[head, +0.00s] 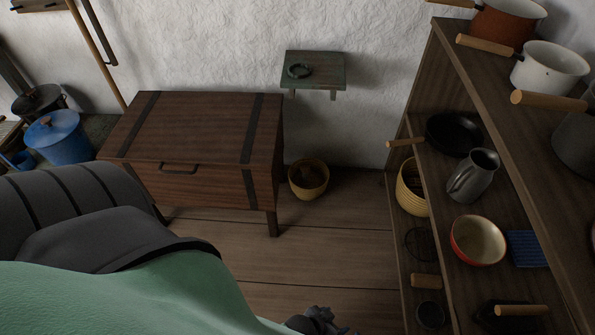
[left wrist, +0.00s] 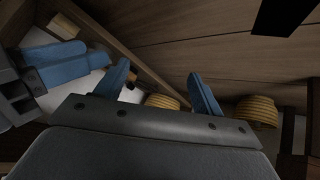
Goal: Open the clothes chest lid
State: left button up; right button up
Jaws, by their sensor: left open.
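The clothes chest (head: 215,188) is a dark brown wooden box on legs against the back wall, left of centre in the head view. Its lid (head: 195,128), crossed by two dark straps, lies flat and closed. A dark bar handle (head: 180,168) sits at the upper front. My left gripper shows partly at the bottom edge of the head view (head: 322,322), well in front of the chest. In the left wrist view its two blue fingers (left wrist: 158,70) are apart with nothing between them. My right gripper (left wrist: 75,60) appears at the left there; its jaw gap is unclear.
A shelf unit (head: 455,60) with pots, a jug and bowls stands on the right. A yellow basket (head: 309,179) sits on the floor right of the chest. A small wall shelf (head: 328,70) hangs above. A blue pot (head: 60,138) is at the left. Floor before the chest is clear.

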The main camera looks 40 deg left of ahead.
aim_at(227, 129)
jog(key=u, duration=2.05)
jog(key=i+l+u, duration=0.2)
jog(key=l, duration=0.1)
